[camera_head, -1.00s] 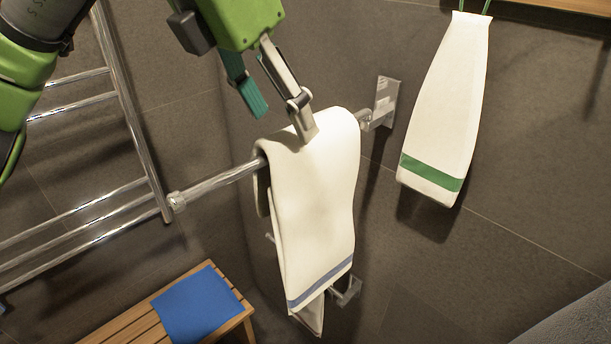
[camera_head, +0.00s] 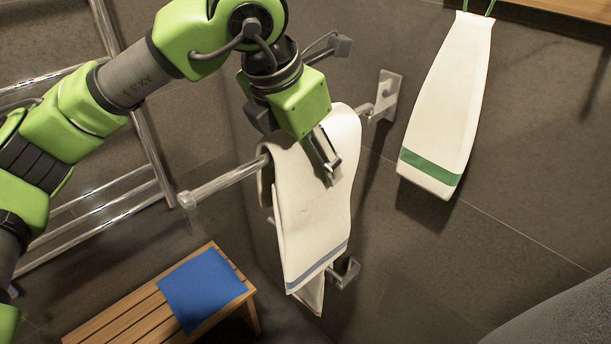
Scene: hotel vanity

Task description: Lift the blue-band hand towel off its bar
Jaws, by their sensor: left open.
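The white hand towel with a blue band (camera_head: 312,225) hangs folded over a chrome bar (camera_head: 225,181) in the middle of the head view. Its blue band runs near the lower hem. My left gripper (camera_head: 328,165) is at the upper part of the towel, with one finger showing in front of the towel's face. The other finger is hidden behind my gripper body or the towel. The gripper is open. I cannot tell if the finger touches the cloth. My right gripper is not in view.
A white towel with a green band (camera_head: 443,110) hangs by a loop at the right. A chrome ladder rack (camera_head: 150,135) stands at the left. A wooden bench (camera_head: 130,318) with a blue cloth (camera_head: 202,287) is below. A wall bracket (camera_head: 386,97) holds the bar's far end.

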